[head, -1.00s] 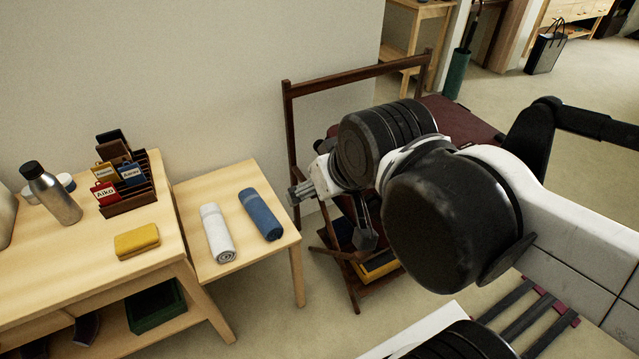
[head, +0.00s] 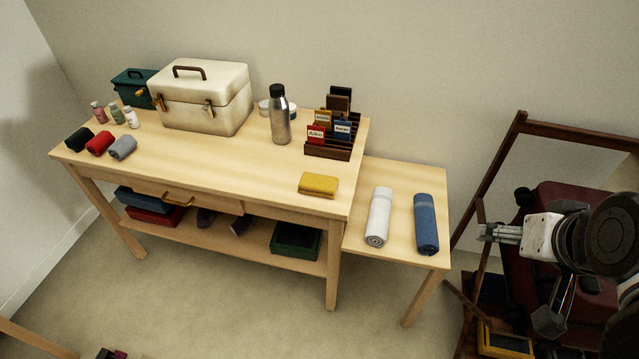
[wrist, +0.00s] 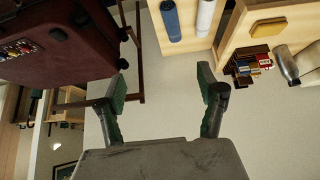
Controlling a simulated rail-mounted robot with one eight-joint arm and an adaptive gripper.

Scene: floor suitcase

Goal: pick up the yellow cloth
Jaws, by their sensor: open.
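The yellow cloth (head: 319,184) is folded flat near the front right corner of the long wooden table. It also shows in the wrist view (wrist: 269,27), near the top right. My gripper (wrist: 163,90) is open, with its two fingers wide apart and nothing between them. In the head view my arm's end is at the right edge, well right of the cloth and apart from it; its fingertips are hard to make out there.
A rolled white towel (head: 379,216) and a rolled blue towel (head: 426,224) lie on the lower side table. Behind the cloth are a card rack (head: 330,150) and a metal bottle (head: 280,116). A dark red suitcase (wrist: 55,40) rests on a wooden rack beside my arm.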

